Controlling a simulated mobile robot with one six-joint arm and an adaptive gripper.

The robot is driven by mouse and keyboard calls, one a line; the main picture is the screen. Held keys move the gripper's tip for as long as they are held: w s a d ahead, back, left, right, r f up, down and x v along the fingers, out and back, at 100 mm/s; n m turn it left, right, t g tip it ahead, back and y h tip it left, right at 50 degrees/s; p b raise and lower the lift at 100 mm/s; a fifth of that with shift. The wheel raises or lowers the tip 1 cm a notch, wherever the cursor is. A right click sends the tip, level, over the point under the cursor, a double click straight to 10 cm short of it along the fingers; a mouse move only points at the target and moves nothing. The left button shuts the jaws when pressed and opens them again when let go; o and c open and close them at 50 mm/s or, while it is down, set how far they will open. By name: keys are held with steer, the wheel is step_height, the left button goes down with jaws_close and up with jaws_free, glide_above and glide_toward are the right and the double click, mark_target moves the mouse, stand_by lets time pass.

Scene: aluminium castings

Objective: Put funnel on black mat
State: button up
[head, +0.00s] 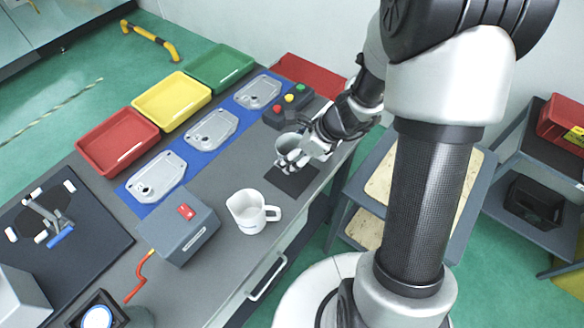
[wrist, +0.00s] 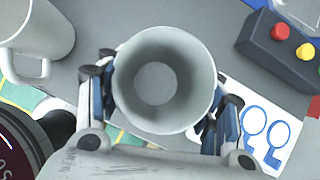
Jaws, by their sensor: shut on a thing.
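The funnel (head: 285,142) is a round grey piece with a wide mouth. In the wrist view the funnel (wrist: 157,82) faces me mouth first, between the two fingers. My gripper (head: 293,160) is shut on it, with a finger at each side in the wrist view. The black mat (head: 291,182) lies on the grey bench near its right edge. My gripper and the funnel are at the mat's far edge in the head view and hide part of it. I cannot tell whether the funnel touches anything below. The mat cannot be made out in the wrist view.
A white jug (head: 248,211) stands nearer on the bench; it also shows in the wrist view (wrist: 40,38). A button box (head: 288,105) stands behind my gripper. A grey box with a red crank (head: 180,232), castings on a blue strip (head: 212,157) and coloured trays (head: 172,99) stand left.

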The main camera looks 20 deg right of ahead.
steer(key=shift+f+b, duration=1.15)
steer(key=shift+f, duration=1.1)
steer(key=shift+f, duration=0.15)
steer(key=o, duration=1.1)
steer(key=shift+o, duration=0.2)
